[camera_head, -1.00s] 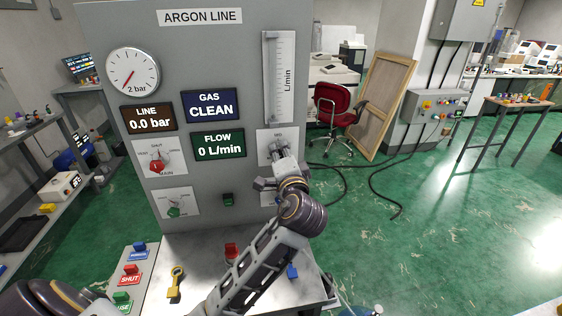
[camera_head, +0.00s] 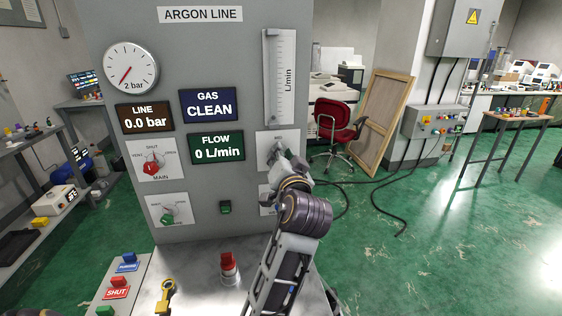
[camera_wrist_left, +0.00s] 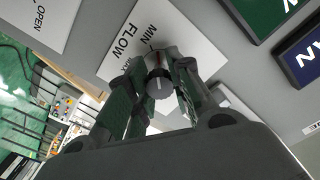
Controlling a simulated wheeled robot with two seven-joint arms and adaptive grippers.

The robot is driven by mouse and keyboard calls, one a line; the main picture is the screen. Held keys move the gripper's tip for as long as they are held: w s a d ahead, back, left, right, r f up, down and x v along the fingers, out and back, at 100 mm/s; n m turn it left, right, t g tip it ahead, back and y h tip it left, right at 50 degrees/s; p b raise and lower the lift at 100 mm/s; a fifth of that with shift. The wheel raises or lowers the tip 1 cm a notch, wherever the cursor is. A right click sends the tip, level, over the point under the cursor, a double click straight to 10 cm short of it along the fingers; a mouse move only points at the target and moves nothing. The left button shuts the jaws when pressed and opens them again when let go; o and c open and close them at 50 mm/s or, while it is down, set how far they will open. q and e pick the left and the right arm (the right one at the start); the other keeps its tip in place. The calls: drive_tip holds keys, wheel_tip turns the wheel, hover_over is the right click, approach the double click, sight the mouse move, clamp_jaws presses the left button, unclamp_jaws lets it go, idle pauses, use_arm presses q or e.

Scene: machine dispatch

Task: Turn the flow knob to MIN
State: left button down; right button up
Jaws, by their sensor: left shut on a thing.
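The flow knob (camera_wrist_left: 158,82) is a grey round knob with a red mark, on a white plate (camera_wrist_left: 183,25) lettered FLOW and MIN. In the left wrist view the red mark lies on the side of the knob facing the MIN lettering. My left gripper (camera_wrist_left: 160,70) is shut on the knob, one finger on each side. In the head view my left gripper (camera_head: 284,160) is at the plate on the right of the grey panel (camera_head: 228,65) and mostly hides the knob. The flow display (camera_head: 217,148) reads 0 L/min. My right gripper is not in view.
A red main knob (camera_head: 151,168) and a green knob (camera_head: 169,213) are on the panel's left. The line display (camera_head: 146,117) reads 0.0 bar.

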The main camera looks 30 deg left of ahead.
use_arm(q)
drive_tip(key=shift+f, duration=0.1)
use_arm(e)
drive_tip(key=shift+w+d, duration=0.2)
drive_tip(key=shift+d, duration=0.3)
use_arm(q)
drive_tip(key=c, duration=1.3)
unclamp_jaws()
drive_tip(key=shift+o, duration=0.3)
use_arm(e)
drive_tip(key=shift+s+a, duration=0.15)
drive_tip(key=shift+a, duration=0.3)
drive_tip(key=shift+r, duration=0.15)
